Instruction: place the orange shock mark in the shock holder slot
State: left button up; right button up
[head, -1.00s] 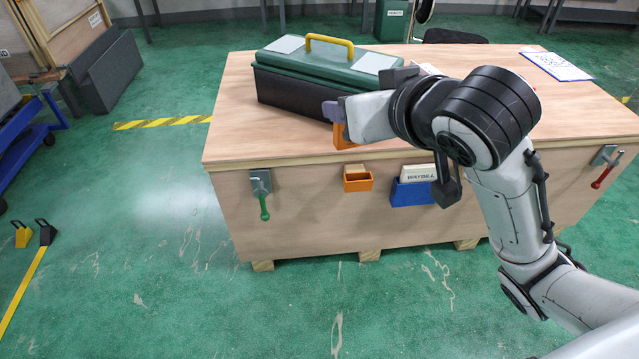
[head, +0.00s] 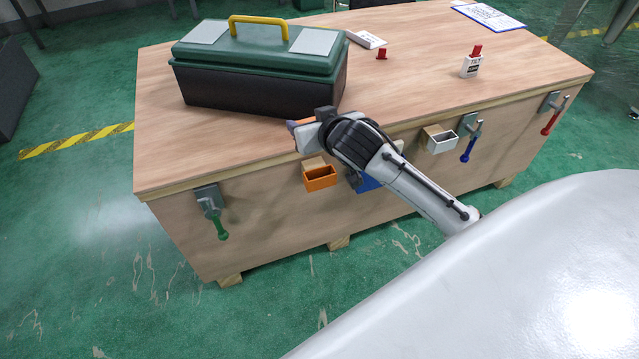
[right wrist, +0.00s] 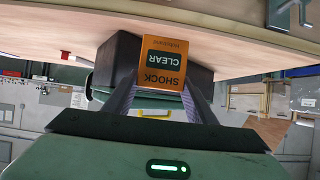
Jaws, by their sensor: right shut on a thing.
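The orange shock mark (right wrist: 163,62), labelled SHOCK CLEAR, sits between the fingers of my right gripper in the right wrist view. The orange holder (head: 320,179), an open-topped box on the crate's front face, is just below and slightly right of the gripper. The mark is apart from it. My left gripper is not in view.
A green toolbox (head: 258,64) stands on the wooden crate (head: 420,60) just behind the gripper. A blue holder (head: 368,183) is partly hidden by my arm. A white holder (head: 441,140) is further right. A white tilt mark with a red top (head: 471,64) stands on the crate.

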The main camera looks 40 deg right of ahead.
jog(key=f, duration=0.1)
jog(key=d+f, duration=0.2)
jog(key=f, duration=0.1)
jog(key=shift+s+d, duration=0.1)
jog(key=shift+s, duration=0.15)
jog(key=b, duration=0.2)
send_over(320, 179)
jog(key=w+d, duration=0.1)
jog(key=w, duration=0.1)
notch_tip(320, 179, down, 6)
notch_tip(320, 179, down, 4)
jog(key=shift+s+d+f+b, duration=0.1)
jog(key=shift+s+f+b, duration=0.05)
jog(key=shift+b, duration=0.25)
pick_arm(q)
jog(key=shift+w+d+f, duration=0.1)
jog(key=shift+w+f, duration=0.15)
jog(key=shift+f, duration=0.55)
pick_arm(e)
jog(key=shift+f, duration=0.3)
jog(key=o, duration=1.1)
jog(key=shift+r, duration=0.1)
jog(key=shift+c, duration=0.2)
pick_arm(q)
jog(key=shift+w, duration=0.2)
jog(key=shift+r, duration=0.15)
pick_arm(e)
jog(key=shift+r, duration=0.1)
